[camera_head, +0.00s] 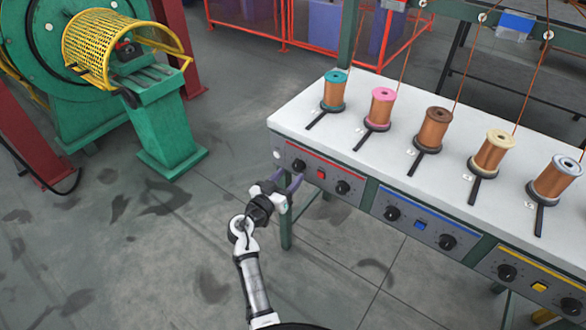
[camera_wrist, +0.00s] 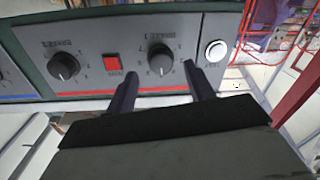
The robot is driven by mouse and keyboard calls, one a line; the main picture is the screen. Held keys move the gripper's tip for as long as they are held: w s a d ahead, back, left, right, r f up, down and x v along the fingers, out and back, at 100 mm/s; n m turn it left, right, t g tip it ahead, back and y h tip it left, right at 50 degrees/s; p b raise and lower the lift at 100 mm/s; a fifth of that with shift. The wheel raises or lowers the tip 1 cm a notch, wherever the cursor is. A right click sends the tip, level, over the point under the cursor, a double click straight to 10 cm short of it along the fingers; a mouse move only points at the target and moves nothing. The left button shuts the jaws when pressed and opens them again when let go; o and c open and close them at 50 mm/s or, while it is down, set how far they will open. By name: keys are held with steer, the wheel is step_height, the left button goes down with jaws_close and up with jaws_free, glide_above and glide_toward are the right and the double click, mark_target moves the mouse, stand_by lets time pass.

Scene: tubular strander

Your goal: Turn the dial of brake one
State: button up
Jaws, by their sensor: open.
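The red-striped control panel (camera_head: 327,182) at the left end of the bench front carries two black dials with a red button (camera_head: 320,173) between them. Its left dial (camera_head: 299,164) is beside a round white button (camera_head: 277,154). In the wrist view this dial (camera_wrist: 160,60) is right of the red button (camera_wrist: 112,63); the other dial (camera_wrist: 63,65) is further left. The small labels cannot be read surely. My gripper (camera_head: 289,182) is open and empty in front of the left dial. In the wrist view its fingers (camera_wrist: 160,73) are spread on either side of the dial; contact cannot be told.
The white bench top (camera_head: 340,139) carries several spools with black levers. Blue (camera_head: 421,225) and yellow (camera_head: 530,282) panels continue along the front. A green machine (camera_head: 165,120) with a yellow mesh guard (camera_head: 100,45) stands at left. The floor between is clear.

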mark_target(296, 169)
steer(key=shift+x, duration=1.65)
steer(key=c, duration=1)
